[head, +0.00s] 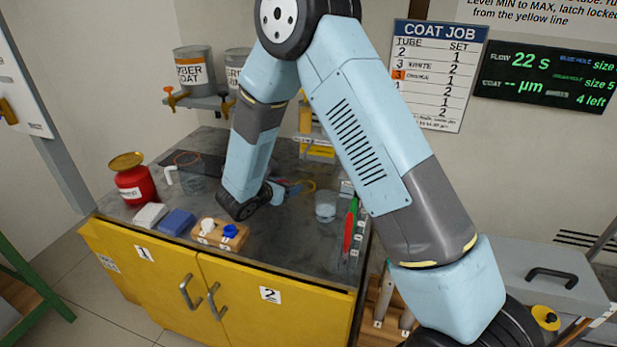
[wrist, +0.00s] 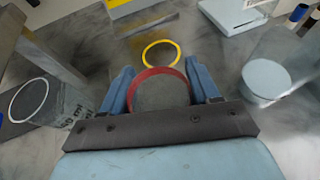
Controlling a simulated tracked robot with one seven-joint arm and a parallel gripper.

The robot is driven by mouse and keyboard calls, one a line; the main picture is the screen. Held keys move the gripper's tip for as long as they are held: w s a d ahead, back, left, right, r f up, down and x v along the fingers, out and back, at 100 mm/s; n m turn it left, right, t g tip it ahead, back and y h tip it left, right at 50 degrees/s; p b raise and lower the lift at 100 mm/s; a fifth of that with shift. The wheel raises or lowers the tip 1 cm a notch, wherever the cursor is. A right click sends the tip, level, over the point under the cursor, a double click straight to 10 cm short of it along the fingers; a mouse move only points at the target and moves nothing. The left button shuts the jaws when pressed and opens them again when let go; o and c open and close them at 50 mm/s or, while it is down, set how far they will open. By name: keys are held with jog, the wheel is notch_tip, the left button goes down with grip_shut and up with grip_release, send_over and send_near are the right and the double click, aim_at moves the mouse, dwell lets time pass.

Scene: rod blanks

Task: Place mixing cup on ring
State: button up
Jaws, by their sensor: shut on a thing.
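My gripper (wrist: 160,80) is shut on a red-rimmed round cup (wrist: 160,71), which I take to be the mixing cup. Its rim lies between the two blue fingers, and grey shows inside the rim. How high the cup is above the worktop is unclear. In the head view my gripper (head: 278,190) is low over the bench, with the yellow ring (head: 304,184) to its right; the held cup is mostly hidden.
A clear vessel with pale contents (wrist: 267,78) stands right of my gripper; a clear white-rimmed beaker (wrist: 28,100) is to the left. A red jar (head: 136,184), a wooden block with white and blue knobs (head: 220,235) and a red-handled tool (head: 349,225) are on the bench.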

send_over(308, 184)
jog(key=shift+w+f, duration=0.15)
jog(key=shift+f, duration=1.6)
jog(key=o, duration=1)
